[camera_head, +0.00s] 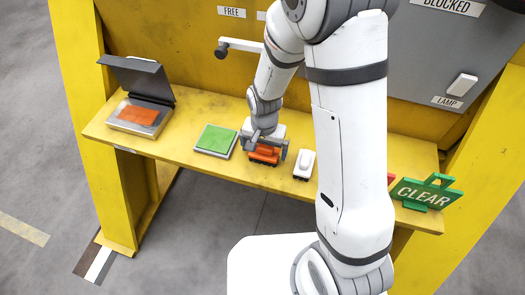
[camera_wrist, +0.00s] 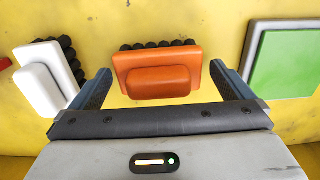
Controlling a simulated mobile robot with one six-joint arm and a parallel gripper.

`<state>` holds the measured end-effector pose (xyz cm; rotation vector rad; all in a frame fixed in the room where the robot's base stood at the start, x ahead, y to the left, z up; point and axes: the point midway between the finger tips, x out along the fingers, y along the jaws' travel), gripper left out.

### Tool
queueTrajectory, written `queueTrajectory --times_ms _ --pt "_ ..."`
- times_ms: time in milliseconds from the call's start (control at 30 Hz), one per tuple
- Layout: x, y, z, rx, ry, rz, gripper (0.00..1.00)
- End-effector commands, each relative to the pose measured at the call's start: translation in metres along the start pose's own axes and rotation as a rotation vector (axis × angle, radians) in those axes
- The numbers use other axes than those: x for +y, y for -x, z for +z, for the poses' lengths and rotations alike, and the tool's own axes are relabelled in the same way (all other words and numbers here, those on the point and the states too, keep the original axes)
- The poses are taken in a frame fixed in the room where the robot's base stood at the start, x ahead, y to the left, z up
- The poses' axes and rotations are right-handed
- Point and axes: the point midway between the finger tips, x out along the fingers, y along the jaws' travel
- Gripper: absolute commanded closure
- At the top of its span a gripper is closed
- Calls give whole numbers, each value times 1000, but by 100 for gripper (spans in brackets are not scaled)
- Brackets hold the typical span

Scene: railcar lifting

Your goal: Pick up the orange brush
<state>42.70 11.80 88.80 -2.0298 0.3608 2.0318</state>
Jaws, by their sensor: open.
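The orange brush (camera_head: 263,154) lies on the yellow shelf, between the green pad and a white brush. In the wrist view the orange brush (camera_wrist: 158,72) shows its raised orange handle block, with dark bristles along its far edge. My gripper (camera_head: 264,146) is over it. In the wrist view my gripper (camera_wrist: 154,82) is open, with one finger to the left of the brush and one to the right. There is a visible gap on each side, and the brush appears between the fingertips. I cannot tell how high the fingertips are above the shelf.
A white brush (camera_head: 303,164) lies close to the right, near the left finger in the wrist view (camera_wrist: 48,88). A green pad (camera_head: 215,139) lies left. An open case (camera_head: 141,114) with an orange pad stands farther left. A green CLEAR sign (camera_head: 422,193) stands at the shelf's right end.

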Motion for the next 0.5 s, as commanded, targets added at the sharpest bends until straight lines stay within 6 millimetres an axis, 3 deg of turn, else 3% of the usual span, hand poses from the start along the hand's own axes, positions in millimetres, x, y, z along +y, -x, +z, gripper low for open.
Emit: queueTrajectory --times_ms 100,367,500 --pt "0 -9 0 -1 0 1 0" --pt "0 -12 0 1 1 -1 0" --pt "0 -11 0 0 2 0 11"
